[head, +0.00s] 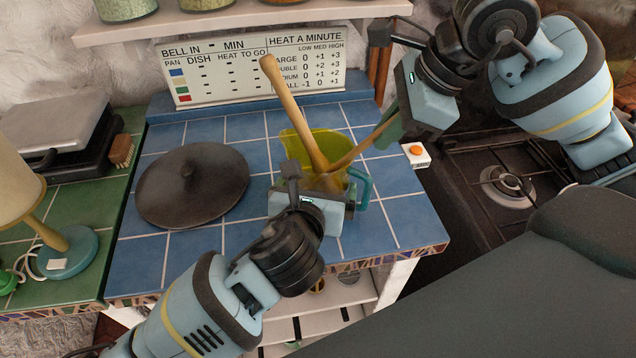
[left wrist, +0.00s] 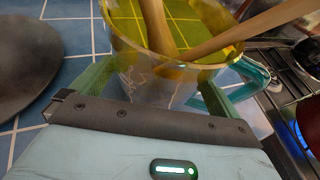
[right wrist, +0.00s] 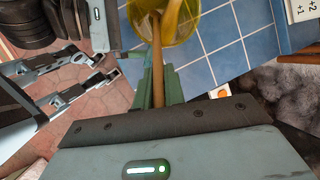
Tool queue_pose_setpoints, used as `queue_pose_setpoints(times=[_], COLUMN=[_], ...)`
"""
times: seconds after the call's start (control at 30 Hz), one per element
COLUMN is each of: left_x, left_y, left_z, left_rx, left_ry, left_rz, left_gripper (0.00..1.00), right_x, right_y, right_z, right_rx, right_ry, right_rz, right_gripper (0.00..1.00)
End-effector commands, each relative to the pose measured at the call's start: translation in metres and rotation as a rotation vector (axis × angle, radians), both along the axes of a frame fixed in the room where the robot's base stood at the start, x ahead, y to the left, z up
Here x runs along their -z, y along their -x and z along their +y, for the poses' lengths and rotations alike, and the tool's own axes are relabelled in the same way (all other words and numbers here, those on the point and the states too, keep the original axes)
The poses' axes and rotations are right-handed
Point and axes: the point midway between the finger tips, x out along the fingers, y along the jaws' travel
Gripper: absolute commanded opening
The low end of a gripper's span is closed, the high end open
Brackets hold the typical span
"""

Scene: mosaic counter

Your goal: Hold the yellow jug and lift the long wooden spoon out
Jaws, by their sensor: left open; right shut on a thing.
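The yellow see-through jug (head: 290,148) with a teal handle (head: 360,187) stands upright on the blue tiled counter. Two wooden handles rise from it. A thick one (head: 291,103) leans left; a thinner one, which I take as the long wooden spoon (head: 357,150), leans right. Their lower ends are partly seen through the jug. My right gripper (head: 388,131) is shut on the thinner handle, which shows between its fingers in the right wrist view (right wrist: 157,75). My left gripper (head: 322,182) is open, its green fingers on either side of the jug (left wrist: 150,85); contact is unclear.
A dark round lid (head: 192,185) lies left of the jug. A sign board (head: 250,70) stands behind. A white box with an orange button (head: 416,154) is at the right edge, beside a gas hob (head: 508,186). A lamp (head: 67,252) stands far left.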

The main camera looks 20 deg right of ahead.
Motion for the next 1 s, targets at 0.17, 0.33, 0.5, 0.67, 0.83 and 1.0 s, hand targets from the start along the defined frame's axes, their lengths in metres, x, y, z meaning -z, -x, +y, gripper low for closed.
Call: queue_pose_setpoints(times=[0.17, 0.33, 0.5, 0.67, 0.83, 1.0], left_x=[0.0031, 0.0034, 0.0034, 0.0035, 0.0037, 0.0038], left_y=[-0.0065, -0.0075, -0.0073, -0.0074, -0.0072, -0.0072], left_z=[-0.0049, -0.0056, -0.0053, -0.0052, -0.0051, -0.0051], left_rx=[0.000, 0.000, 0.000, 0.000, 0.000, 0.000], left_ry=[0.000, 0.001, 0.001, 0.000, 0.000, 0.000], left_rz=[0.000, -0.001, -0.001, 0.000, 0.000, 0.000], left_gripper=[1.00, 1.00, 0.95, 0.74, 0.52, 1.00], right_x=[0.0000, -0.0001, -0.0001, -0.0001, -0.0001, -0.0001], right_y=[0.0000, 0.0001, 0.0001, 0.0001, 0.0000, 0.0000], right_z=[-0.0001, -0.0001, -0.0001, -0.0001, -0.0002, -0.0002], right_rx=[0.000, 0.000, 0.000, 0.000, 0.000, 0.000], right_ry=[0.000, 0.000, 0.000, 0.000, 0.000, 0.000], right_rz=[0.000, 0.000, 0.000, 0.000, 0.000, 0.000], right_gripper=[0.00, 0.00, 0.00, 0.00, 0.00, 0.00])
